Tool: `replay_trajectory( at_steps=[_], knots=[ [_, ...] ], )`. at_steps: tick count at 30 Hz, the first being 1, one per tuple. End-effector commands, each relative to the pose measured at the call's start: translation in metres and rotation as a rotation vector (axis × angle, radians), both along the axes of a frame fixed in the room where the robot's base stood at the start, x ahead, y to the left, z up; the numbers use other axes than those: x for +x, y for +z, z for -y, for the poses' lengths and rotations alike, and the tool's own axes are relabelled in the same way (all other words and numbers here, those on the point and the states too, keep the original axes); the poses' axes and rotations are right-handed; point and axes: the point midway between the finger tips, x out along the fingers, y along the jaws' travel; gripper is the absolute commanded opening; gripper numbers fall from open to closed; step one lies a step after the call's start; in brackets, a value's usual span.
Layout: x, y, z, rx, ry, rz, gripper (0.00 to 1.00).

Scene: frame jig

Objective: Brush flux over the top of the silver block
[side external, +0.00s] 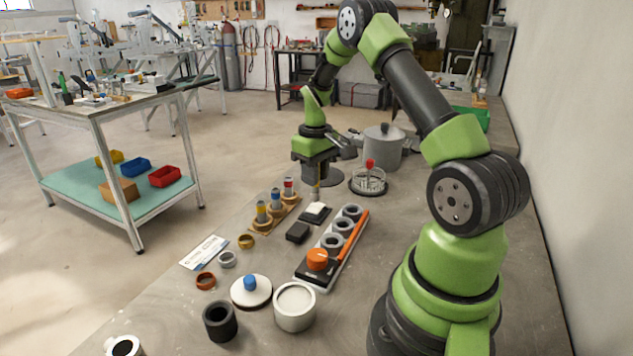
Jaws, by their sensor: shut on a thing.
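My gripper (317,180) is at the far middle of the bench, pointing down. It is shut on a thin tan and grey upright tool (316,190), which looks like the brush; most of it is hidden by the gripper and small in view. A pale silver block (316,208) sits on a dark base directly below the tool. The tool's lower end is at or just above the block's top; I cannot tell whether they touch. No flux is clearly visible on the block.
Right of the gripper stand a round clear dish (368,184) with a red-topped item and a lidded grey pot (383,148). A wooden rack (277,215) of coloured-top tubes is left. A black block (297,233) and a ring tray (335,247) are nearer.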

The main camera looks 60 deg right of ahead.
Motion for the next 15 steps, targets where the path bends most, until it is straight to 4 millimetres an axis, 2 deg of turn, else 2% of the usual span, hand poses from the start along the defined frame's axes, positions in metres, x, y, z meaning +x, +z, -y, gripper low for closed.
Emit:
replay_trajectory(
  at_steps=[15],
  knots=[
    [0.001, 0.044, 0.001, -0.002, 0.001, 0.003, 0.0]
  ],
)
